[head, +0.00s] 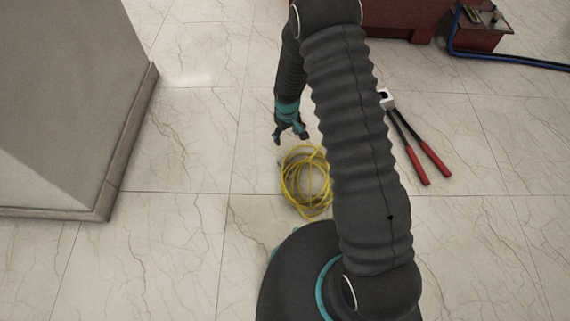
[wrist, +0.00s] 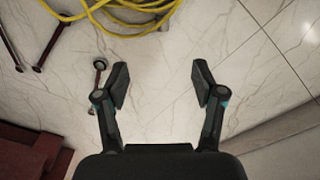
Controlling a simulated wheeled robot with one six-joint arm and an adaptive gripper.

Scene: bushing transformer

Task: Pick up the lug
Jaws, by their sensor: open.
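A small metal piece with a round end, which looks like the lug (wrist: 99,64), lies on the floor in the wrist view. It is just left of my gripper's left finger, which hides part of its length. My gripper (wrist: 160,80) is open, with only bare floor showing between its fingers. In the head view my gripper (head: 290,136) points down, just above and left of the yellow cable coil. I cannot make out the lug in the head view; my arm covers part of the floor there.
The yellow cable coil (head: 293,190) lies on the marble floor; it also shows in the wrist view (wrist: 115,27). A red-handled tool (head: 417,164) lies to the right. A grey block (head: 65,100) stands left. Dark red boxes (head: 480,40) stand at the back right.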

